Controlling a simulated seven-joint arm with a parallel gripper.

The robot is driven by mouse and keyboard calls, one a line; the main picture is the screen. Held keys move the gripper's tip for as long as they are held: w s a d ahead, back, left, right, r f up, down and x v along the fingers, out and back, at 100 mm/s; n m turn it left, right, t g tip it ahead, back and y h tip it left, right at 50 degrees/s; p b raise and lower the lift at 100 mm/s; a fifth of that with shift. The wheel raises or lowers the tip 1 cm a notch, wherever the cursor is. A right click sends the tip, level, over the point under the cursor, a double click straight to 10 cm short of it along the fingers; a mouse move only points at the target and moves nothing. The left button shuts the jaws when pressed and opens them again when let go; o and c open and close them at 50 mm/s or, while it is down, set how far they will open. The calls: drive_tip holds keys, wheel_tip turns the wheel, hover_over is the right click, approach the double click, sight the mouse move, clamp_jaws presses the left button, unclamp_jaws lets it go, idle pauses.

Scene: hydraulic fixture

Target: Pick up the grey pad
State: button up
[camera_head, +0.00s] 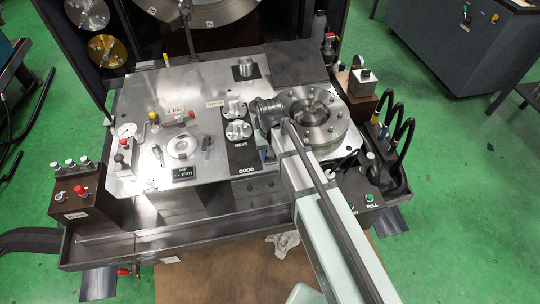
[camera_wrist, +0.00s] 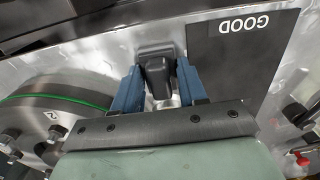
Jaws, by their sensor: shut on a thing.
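The grey pad (camera_wrist: 156,68) is a small dark grey block in the middle of the wrist view. My gripper (camera_wrist: 158,84) is shut on it, with one blue finger on each side. A light metal surface shows around the pad; I cannot tell whether the pad touches it or is held above it. In the head view my arm covers the pad and most of the gripper, beside the round flanged fixture (camera_head: 318,118).
A dark panel marked GOOD (camera_wrist: 243,50) lies right of the gripper in the wrist view. The round fixture with a green line (camera_wrist: 62,92) is at left. Black hoses (camera_head: 400,128) rise at right.

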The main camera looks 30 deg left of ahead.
drive_tip(key=shift+r, duration=0.15)
wheel_tip(320, 180, up, 10)
drive_tip(key=shift+f, duration=0.1)
idle(0.6)
drive_tip(key=o, duration=0.5)
drive_tip(key=c, duration=0.5)
drive_tip(key=shift+s+a, duration=0.25)
drive_tip(key=shift+s, duration=0.05)
drive_tip(key=shift+c, duration=0.2)
drive_tip(key=s+a, duration=0.3)
drive_tip(key=a, duration=1.2)
drive_tip(key=s+a+f, duration=0.1)
drive_tip(key=s+a, duration=0.3)
drive_tip(key=a, duration=1.1)
